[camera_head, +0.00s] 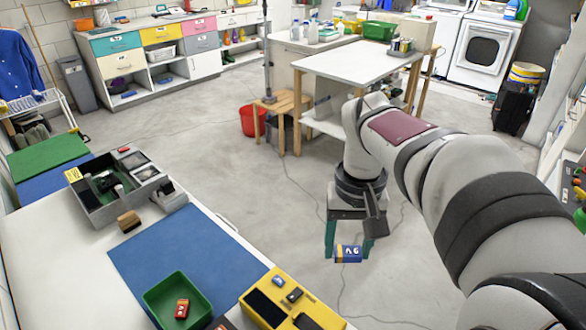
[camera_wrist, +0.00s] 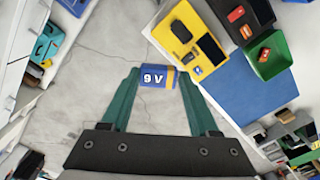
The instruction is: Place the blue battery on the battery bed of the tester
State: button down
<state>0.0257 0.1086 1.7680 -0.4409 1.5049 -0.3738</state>
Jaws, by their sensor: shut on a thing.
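The blue battery (camera_head: 348,254), marked 9V with a yellow-orange end, is held between the green fingers of my gripper (camera_head: 346,246). It also shows in the wrist view (camera_wrist: 157,77), gripped at its two sides. My gripper holds it over the open floor, right of the table and apart from it. A yellow unit (camera_head: 312,303) with dark recesses lies at the table's near right edge and appears to be the tester. Small objects sit on it. In the wrist view the yellow unit (camera_wrist: 171,18) is ahead and right of the battery. I cannot tell which recess is the battery bed.
A green bin (camera_head: 153,297) with a red battery (camera_head: 182,308) stands on a blue mat (camera_head: 171,246). A grey tray (camera_head: 95,213) of items is at the table's far end. A red bucket (camera_head: 247,121) and wooden stool (camera_head: 284,104) stand on the floor behind.

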jog(key=s+d+f+m, duration=0.4)
jog(key=s+f+m, duration=0.2)
jog(key=f+m, duration=0.3)
jog(key=shift+n, duration=0.5)
jog(key=w+a+f, duration=0.1)
jog(key=a+f, duration=0.1)
jog(key=a, duration=0.1)
jog(key=w+a+f, duration=0.1)
jog(key=a+f, duration=0.1)
jog(key=a, duration=0.1)
jog(key=w+a+f, duration=0.1)
jog(key=a+f, duration=0.2)
jog(key=shift+w+a, duration=0.25)
jog(key=shift+w, duration=0.1)
jog(key=f, duration=0.4)
jog(key=shift+w+a, duration=0.1)
jog(key=shift+a, duration=0.15)
jog(key=shift+f, duration=0.1)
jog(key=shift+f, duration=0.1)
